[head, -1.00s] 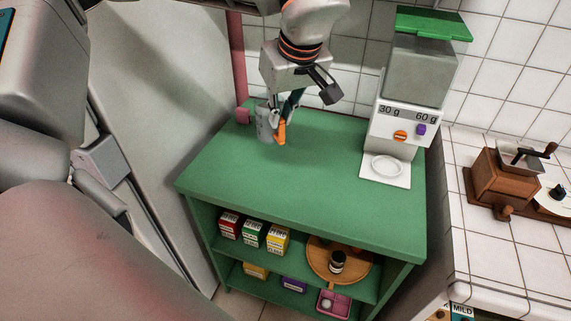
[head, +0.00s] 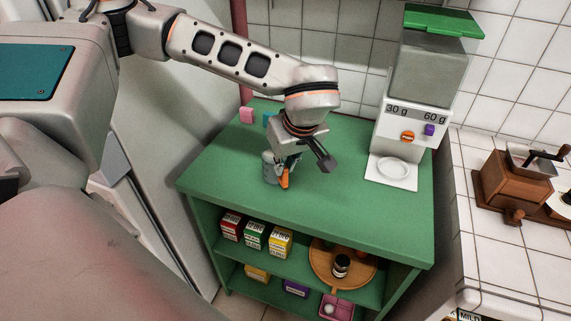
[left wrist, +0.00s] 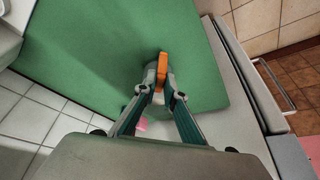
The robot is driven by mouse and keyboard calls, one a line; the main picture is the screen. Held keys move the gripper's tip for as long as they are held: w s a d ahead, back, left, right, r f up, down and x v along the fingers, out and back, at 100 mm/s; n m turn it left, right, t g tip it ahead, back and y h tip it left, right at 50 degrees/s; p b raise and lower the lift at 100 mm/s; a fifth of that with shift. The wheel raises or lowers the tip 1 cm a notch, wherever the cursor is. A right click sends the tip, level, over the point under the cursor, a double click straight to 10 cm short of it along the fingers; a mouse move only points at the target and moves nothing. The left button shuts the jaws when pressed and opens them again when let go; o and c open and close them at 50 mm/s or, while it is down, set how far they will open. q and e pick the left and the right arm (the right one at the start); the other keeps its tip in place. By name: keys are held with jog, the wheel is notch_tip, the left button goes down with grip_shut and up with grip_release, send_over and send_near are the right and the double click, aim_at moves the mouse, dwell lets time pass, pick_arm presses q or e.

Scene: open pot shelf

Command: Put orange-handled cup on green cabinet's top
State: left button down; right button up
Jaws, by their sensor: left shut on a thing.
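The grey cup (head: 269,171) with an orange handle (head: 285,179) is at the left part of the green cabinet's top (head: 350,212). It looks upright; I cannot tell whether its base touches the surface. My left gripper (head: 283,165) is shut on the cup, reaching down from above, and hides part of it. In the left wrist view the orange handle (left wrist: 162,68) shows just beyond my left gripper's fingertips (left wrist: 160,92), over the green top (left wrist: 100,55). My right gripper is in no view.
A dispenser (head: 408,125) with a green lid stands at the back right of the top. Small pink (head: 246,115) and teal (head: 268,120) things are at the back left. Boxes (head: 254,236) and a round wooden tray (head: 325,270) fill the shelves below. The top's front is clear.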

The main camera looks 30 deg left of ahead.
pick_arm(q)
jog(key=c, duration=2.1)
grip_release()
jog(key=shift+r, duration=0.1)
jog(key=p+v, duration=0.1)
jog(key=v, duration=1.1)
jog(key=shift+s, duration=0.1)
